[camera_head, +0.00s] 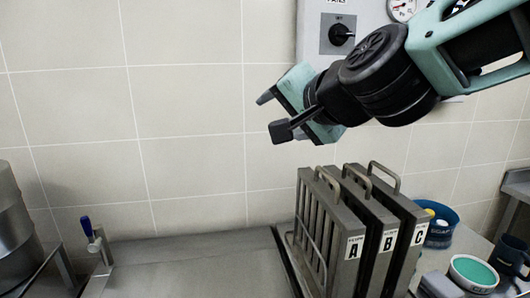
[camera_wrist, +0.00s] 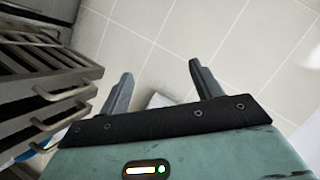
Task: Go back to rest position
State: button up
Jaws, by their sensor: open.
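My gripper (camera_head: 272,114) is open and empty, raised in the air in front of the tiled wall in the head view. In the wrist view, its two fingers (camera_wrist: 157,82) stand wide apart with nothing between them. Below and to the right of it in the head view is a rack of upright metal plates with wire handles, labelled A (camera_head: 353,247), B (camera_head: 388,241) and C (camera_head: 419,233). The gripper is apart from the rack. The handles and slotted metal also show at the left of the wrist view (camera_wrist: 50,95).
A grey panel with a black knob (camera_head: 341,34) and a gauge (camera_head: 402,8) is on the wall behind my arm. A blue tub (camera_head: 440,226), a teal-topped container (camera_head: 472,272) and a dark mug (camera_head: 509,256) stand at right. A metal pot (camera_head: 15,225) is at left; the metal counter between (camera_head: 190,268) is clear.

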jog(key=s+d+f+n+g+h, duration=0.1)
jog(key=s+d+f+n+g, duration=0.1)
jog(key=s+f+n+g, duration=0.95)
jog(key=s+d+f+n+h, duration=0.1)
jog(key=s+d+f+h, duration=0.1)
jog(key=s+d+f, duration=0.2)
jog(key=s+d+f+h, duration=0.2)
jog(key=s+d+f, duration=0.3)
jog(key=s+f, duration=0.3)
jog(key=shift+s+f+n+g+h, duration=0.2)
jog(key=shift+s+n+g+h, duration=0.2)
jog(key=shift+s, duration=0.35)
